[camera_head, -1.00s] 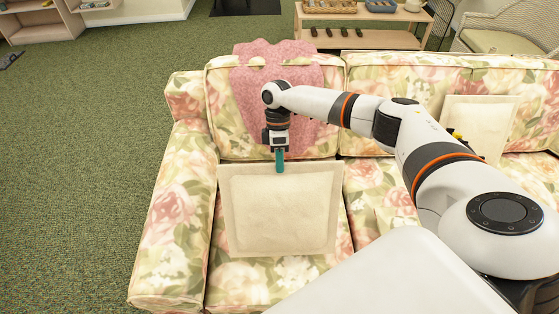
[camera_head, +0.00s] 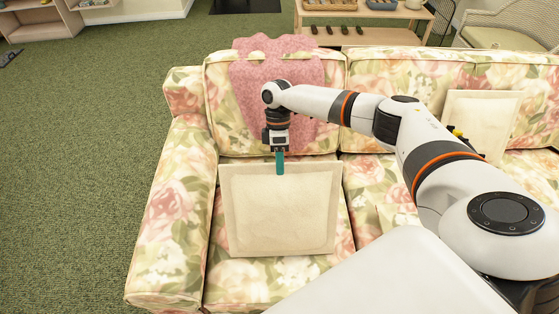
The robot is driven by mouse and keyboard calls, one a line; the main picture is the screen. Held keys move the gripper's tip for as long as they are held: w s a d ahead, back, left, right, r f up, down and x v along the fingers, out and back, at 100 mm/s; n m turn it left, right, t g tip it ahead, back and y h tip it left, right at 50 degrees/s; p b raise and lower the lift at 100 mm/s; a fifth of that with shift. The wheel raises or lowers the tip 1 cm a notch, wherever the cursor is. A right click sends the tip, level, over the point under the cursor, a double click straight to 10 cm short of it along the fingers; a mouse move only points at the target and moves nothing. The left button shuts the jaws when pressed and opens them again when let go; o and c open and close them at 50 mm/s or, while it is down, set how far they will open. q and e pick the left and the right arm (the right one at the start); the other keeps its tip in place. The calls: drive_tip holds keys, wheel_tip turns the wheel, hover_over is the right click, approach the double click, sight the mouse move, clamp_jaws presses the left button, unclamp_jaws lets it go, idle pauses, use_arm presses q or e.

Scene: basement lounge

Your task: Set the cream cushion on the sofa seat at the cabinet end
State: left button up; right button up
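A square cream cushion (camera_head: 282,215) is at the left end of the floral sofa (camera_head: 168,215), over the left seat and facing me. My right gripper (camera_head: 280,161) points down at the middle of its top edge, with one teal finger showing in front of the cushion. The other finger is hidden, but the gripper appears shut on that edge. I cannot tell how firmly the lower edge rests on the seat. A second cream cushion (camera_head: 484,112) leans on the backrest at the right, partly behind my arm. My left gripper is out of view.
A pink throw (camera_head: 255,105) hangs over the left backrest. A pale wooden cabinet (camera_head: 40,25) stands far left. A low wooden shelf unit (camera_head: 360,36) with small items stands behind the sofa, beside a patterned armchair (camera_head: 510,32).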

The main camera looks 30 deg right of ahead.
drive_tip(key=b+v, duration=0.1)
drive_tip(key=v, duration=1.1)
drive_tip(key=shift+f, duration=0.1)
idle(0.5)
